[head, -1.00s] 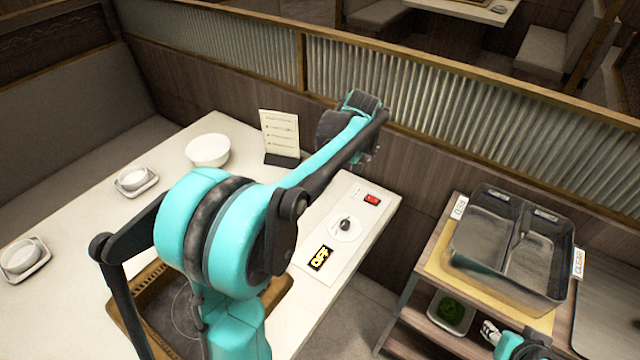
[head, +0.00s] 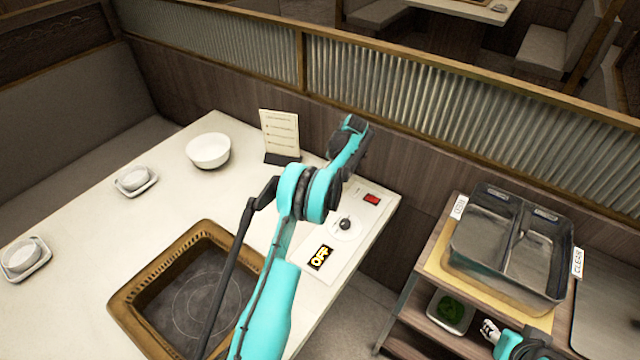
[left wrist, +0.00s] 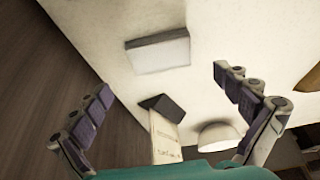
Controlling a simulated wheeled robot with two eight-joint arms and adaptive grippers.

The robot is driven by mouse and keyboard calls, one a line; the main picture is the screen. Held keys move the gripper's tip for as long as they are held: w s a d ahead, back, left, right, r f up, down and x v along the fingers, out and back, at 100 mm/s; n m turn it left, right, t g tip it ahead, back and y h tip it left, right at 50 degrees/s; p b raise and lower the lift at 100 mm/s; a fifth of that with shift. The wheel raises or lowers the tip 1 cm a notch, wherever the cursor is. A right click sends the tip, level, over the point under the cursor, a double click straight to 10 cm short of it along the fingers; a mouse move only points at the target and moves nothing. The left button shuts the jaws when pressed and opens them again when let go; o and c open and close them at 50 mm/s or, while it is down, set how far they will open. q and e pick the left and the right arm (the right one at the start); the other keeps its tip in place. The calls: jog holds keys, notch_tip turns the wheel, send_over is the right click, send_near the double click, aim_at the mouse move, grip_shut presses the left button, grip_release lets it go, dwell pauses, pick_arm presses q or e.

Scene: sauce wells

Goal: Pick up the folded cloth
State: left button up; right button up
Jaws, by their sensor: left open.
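The folded cloth (left wrist: 158,52) shows in the left wrist view as a flat, pale rectangle on the white table, beyond my fingertips and roughly between their lines. My left gripper (left wrist: 164,84) is open with its two fingers wide apart, and nothing is between them. In the head view I cannot make out the cloth; my left arm covers that part of the table, right of the menu stand. My left wrist is near the back wall there, and its fingers are hidden. My right gripper (head: 489,329) is low at the right, by the shelf cart; its jaws are too small to read.
The menu stand (head: 281,135) and white bowl (head: 208,150) are near the cloth. A metal two-well container (head: 510,245) sits on the cart.

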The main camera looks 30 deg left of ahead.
pick_arm(q)
jog(key=b+x, duration=0.2)
jog(key=x, duration=0.5)
jog(key=shift+d+r, duration=0.1)
jog(key=shift+r, duration=0.05)
jog(key=shift+c, duration=0.3)
jog(key=c, duration=0.9)
jog(key=shift+c, duration=0.2)
jog(key=shift+r, duration=0.55)
jog(key=p+v, duration=0.1)
jog(key=v, duration=0.3)
jog(key=shift+r+p, duration=0.15)
jog(key=shift+p, duration=0.25)
jog(key=d+r+p, duration=0.2)
jog(key=d+r, duration=0.4)
jog(key=d, duration=0.4)
jog(key=shift+p, duration=0.35)
jog(key=shift+d, duration=0.1)
